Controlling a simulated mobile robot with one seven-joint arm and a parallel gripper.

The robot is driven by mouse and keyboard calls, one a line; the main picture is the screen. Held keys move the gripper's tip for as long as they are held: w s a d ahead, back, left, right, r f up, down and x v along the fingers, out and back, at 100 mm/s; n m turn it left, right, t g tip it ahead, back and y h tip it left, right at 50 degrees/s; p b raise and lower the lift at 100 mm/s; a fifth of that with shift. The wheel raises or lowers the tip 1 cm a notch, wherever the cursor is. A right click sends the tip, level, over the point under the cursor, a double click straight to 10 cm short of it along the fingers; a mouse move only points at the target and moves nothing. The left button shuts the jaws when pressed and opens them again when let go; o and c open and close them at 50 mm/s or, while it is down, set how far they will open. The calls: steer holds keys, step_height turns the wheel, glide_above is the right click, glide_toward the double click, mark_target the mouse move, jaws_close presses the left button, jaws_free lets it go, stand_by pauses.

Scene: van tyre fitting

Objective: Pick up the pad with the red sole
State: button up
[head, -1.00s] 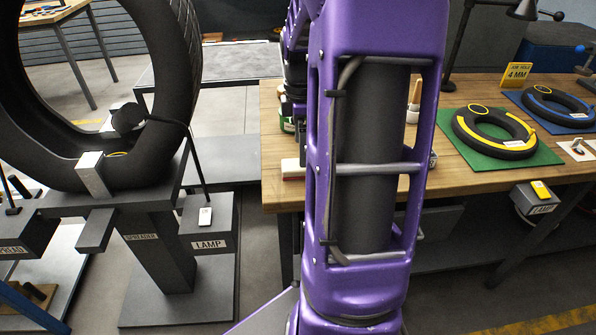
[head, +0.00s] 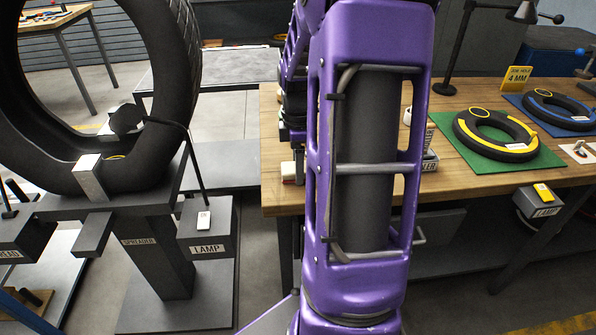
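A small pale block (head: 288,171) lies at the left end of the wooden bench. My gripper (head: 298,165) points down right beside or over this block. One grey finger shows; the rest is hidden behind my purple arm. I cannot tell whether the finger touches the block or whether the gripper is open or shut.
The wooden bench (head: 466,175) carries a black and yellow ring on a green mat (head: 545,157), another ring on a blue mat, labelled boxes (head: 430,160) partly behind my arm and a "4 MM" sign (head: 517,78). A large tyre (head: 180,60) stands on the spreader (head: 150,250) at left.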

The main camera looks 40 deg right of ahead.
steer(key=c, duration=0.8)
steer(key=shift+o, duration=0.2)
steer(key=shift+r, duration=0.1)
step_height(320, 180, up, 10)
steer(key=p, duration=0.2)
